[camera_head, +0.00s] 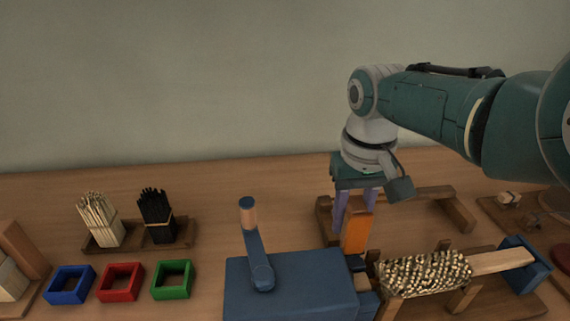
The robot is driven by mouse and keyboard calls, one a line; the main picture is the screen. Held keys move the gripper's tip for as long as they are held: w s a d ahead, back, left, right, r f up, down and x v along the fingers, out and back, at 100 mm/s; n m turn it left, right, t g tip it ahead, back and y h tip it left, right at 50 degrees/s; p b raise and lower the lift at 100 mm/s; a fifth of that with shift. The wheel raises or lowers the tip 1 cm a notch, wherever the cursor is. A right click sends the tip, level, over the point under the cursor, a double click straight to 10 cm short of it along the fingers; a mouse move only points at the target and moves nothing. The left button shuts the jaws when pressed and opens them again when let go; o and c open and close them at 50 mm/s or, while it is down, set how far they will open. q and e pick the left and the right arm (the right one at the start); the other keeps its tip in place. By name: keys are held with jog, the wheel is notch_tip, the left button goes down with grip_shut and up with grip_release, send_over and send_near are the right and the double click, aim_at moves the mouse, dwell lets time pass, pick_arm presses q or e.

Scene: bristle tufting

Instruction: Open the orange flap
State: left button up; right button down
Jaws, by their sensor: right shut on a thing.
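The orange flap (357,235) stands upright behind the right end of the blue machine box (300,288). My right gripper (355,216) comes down from above with its purple fingers at the flap. It is shut on the flap, with one finger to the left and the other at its right upper edge. The flap's lower end is partly hidden by the box and wooden parts. My left gripper is not in view.
A blue lever with a wooden grip (248,213) rises from the box. A bristle-filled brush (425,272) lies right of it in a wooden holder. Blue (69,298), red (121,296) and green (173,294) trays and two bristle bundles stand left.

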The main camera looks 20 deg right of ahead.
jog(key=shift+s+f, duration=0.1)
jog(key=c, duration=0.5)
grip_release()
jog(key=shift+c, duration=0.2)
jog(key=r+p, duration=0.2)
jog(key=r, duration=0.2)
jog(key=r+p, duration=0.3)
jog(key=r, duration=0.2)
jog(key=shift+s+a+r, duration=0.1)
jog(key=shift+s+r, duration=0.1)
jog(key=shift+r, duration=0.3)
